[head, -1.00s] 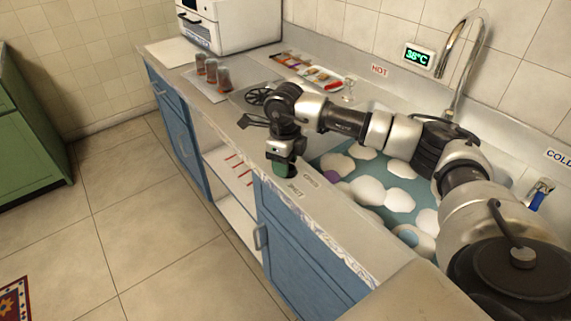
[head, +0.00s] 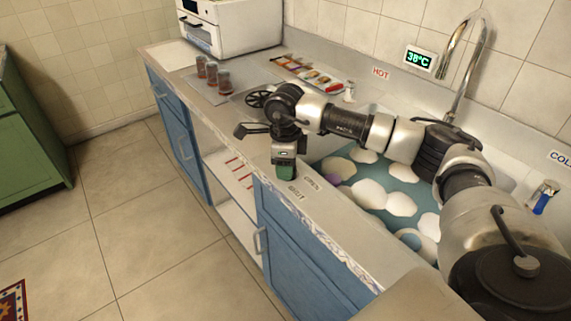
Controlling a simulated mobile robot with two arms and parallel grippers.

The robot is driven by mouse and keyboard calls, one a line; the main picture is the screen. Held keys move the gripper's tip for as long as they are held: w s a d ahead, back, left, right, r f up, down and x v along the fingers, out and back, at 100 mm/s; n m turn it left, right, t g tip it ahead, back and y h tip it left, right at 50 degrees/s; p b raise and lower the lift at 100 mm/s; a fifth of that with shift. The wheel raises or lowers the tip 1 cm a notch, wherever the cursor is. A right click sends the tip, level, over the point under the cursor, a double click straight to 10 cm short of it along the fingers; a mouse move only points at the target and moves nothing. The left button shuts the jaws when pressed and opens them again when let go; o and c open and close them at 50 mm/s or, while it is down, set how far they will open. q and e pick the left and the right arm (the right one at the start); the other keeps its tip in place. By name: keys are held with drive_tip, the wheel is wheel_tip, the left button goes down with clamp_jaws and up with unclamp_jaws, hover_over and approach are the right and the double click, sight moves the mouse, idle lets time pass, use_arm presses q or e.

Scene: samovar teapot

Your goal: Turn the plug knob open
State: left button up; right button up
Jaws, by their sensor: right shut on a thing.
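My right gripper (head: 286,174) reaches across the sink from the right and points down at the counter's front strip, beside the sink. It is shut on the plug knob, which the fingers mostly hide. Dark green shows at its lower end; I cannot tell whether this is fingertip or knob. Two small printed labels lie on the counter just right of the gripper, one nearer label (head: 296,193) and one farther label (head: 310,183), too small to read surely. The sink (head: 402,181) holds bluish water with white foam patches. My left gripper is not in view.
A tall faucet (head: 456,70) stands behind the sink, with a 38°C display (head: 419,59) on the wall. A blue-handled tap (head: 543,197) is at the right.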

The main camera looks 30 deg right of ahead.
drive_tip(key=o, duration=0.9)
drive_tip(key=shift+c, duration=0.2)
wheel_tip(320, 180, up, 11)
